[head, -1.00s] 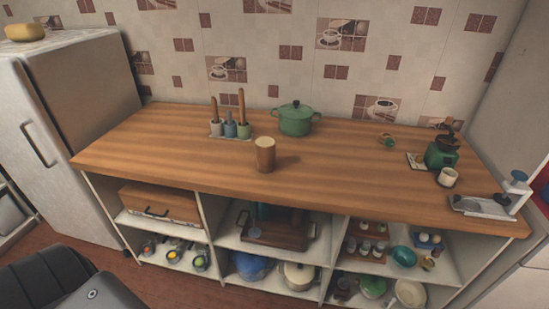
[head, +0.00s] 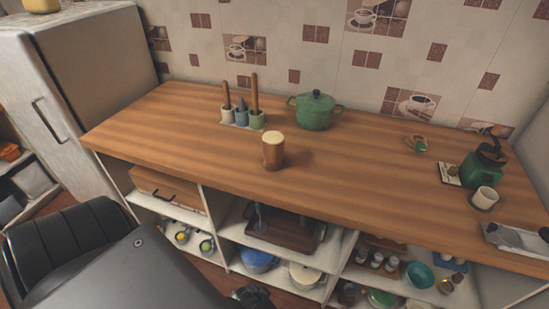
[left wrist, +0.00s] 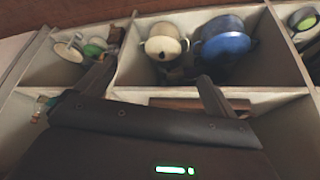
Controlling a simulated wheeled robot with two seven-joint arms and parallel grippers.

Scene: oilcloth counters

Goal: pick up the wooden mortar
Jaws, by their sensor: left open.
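The wooden mortar (head: 272,155), a brown upright cylinder with a pale top, stands on the wooden counter (head: 365,185) near its front edge, left of the middle. Nothing touches it. My left arm comes in from the lower left in the head view, below and in front of the counter. My left gripper (left wrist: 152,92) shows in the left wrist view with its two dark fingers spread wide and nothing between them. It faces the shelves under the counter, and the mortar is out of that view. My right gripper is in neither view.
Behind the mortar are a holder with three upright-handled tools (head: 241,118) and a green pot (head: 314,111). A green grinder (head: 481,170) and a white cup (head: 485,198) stand at the right. The counter around the mortar is clear. The shelves below hold a blue pot (left wrist: 226,46).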

